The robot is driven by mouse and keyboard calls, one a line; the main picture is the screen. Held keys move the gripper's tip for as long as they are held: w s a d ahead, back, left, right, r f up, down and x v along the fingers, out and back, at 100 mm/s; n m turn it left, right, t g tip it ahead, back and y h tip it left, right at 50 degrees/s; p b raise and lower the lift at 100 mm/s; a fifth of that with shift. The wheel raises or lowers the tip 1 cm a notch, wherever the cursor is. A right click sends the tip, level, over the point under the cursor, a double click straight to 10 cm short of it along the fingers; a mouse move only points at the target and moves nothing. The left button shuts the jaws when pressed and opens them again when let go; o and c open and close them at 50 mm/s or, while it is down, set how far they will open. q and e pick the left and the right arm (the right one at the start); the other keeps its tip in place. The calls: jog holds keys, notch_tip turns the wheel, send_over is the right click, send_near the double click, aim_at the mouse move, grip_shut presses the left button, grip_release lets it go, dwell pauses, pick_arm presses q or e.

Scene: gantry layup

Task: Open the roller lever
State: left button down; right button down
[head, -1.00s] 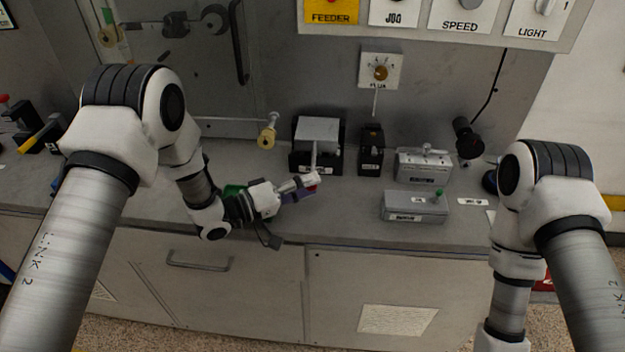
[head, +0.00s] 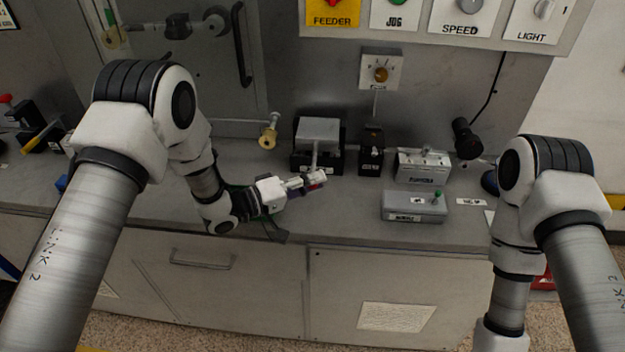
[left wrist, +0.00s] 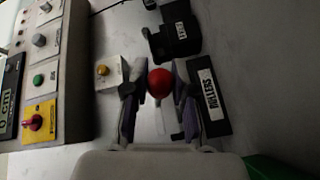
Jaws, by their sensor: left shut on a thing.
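The roller unit (head: 301,163) is a black box with a grey block on top, standing on the bench; in the left wrist view its black body (left wrist: 223,122) carries a "ROLLERS" label. A pale lever (head: 315,156) stands at its front. The lever's red ball knob (left wrist: 159,80) sits between the purple-padded fingers of my left gripper (head: 314,181), which is shut on it; the gripper also shows in the left wrist view (left wrist: 159,95). In the head view the fingers mostly hide the knob. My right gripper is out of view.
A narrow black box (head: 371,158) stands just right of the roller unit. Grey boxes (head: 413,207) and (head: 423,167) lie further right. A yellow roller end (head: 268,136) sticks out at the left. A control panel (head: 420,40) hangs above. The front bench edge is clear.

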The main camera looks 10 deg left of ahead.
pick_arm(q)
jog(key=r+n+p, duration=0.1)
jog(key=r+p, duration=0.2)
jog(key=p, duration=0.1)
jog(key=w+r+n+g+y+p, duration=0.1)
jog(key=r+p, duration=0.3)
jog(key=r+n+g+y+p, duration=0.1)
jog(key=r+n+p, duration=0.1)
jog(key=p, duration=0.3)
jog(key=shift+w+r, duration=0.25)
jog(key=shift+r, duration=0.45)
jog(key=shift+w+r+n+g+p, duration=0.3)
jog(key=shift+n+g+p, duration=0.1)
jog(key=shift+p, duration=0.15)
jog(key=shift+s, duration=0.1)
jog(key=c, duration=0.9)
grip_release()
jog(key=shift+f, duration=0.1)
jog(key=v, duration=1.2)
